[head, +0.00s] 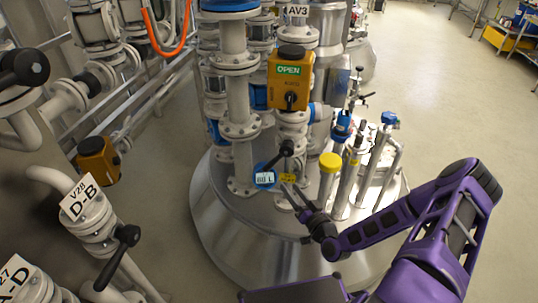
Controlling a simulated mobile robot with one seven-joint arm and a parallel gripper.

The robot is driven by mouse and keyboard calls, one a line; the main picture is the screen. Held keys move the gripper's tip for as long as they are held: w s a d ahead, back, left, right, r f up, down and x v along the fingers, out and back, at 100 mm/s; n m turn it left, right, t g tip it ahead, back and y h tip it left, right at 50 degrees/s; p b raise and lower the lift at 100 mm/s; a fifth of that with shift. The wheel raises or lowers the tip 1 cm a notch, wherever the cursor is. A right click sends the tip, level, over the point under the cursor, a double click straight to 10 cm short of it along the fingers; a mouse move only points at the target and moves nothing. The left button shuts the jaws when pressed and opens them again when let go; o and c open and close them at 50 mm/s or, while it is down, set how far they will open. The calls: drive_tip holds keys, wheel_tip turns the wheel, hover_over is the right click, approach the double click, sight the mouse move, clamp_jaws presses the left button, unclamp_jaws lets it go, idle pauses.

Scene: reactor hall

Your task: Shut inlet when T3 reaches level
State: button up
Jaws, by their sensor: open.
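A steel vessel (225,222) with a domed top stands in the middle; no T3 label is readable. A blue round display (264,179) on its top seems to read "60 L". Above it, a yellow actuator box (290,82) shows a green "OPEN" sign under an "AV3" label (297,11). Below the box, a valve with a black handle (283,153) sits on the same pipe. I cannot tell which valve is the inlet. My gripper (291,189) is open and empty, just below and right of the handle, near the display, apart from the handle.
At left are pipes with valves labelled "V28 D-B" (80,199) and "27 A-D" (14,279). A yellow-capped post (329,163) and blue-topped fittings (389,119) rise right of my gripper. The floor (437,100) at right is clear.

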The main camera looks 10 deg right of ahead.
sight(277, 157)
drive_tip(key=x, duration=1.7)
drive_tip(key=shift+w+r, duration=0.15)
drive_tip(key=shift+w, duration=0.05)
clamp_jaws()
idle(0.8)
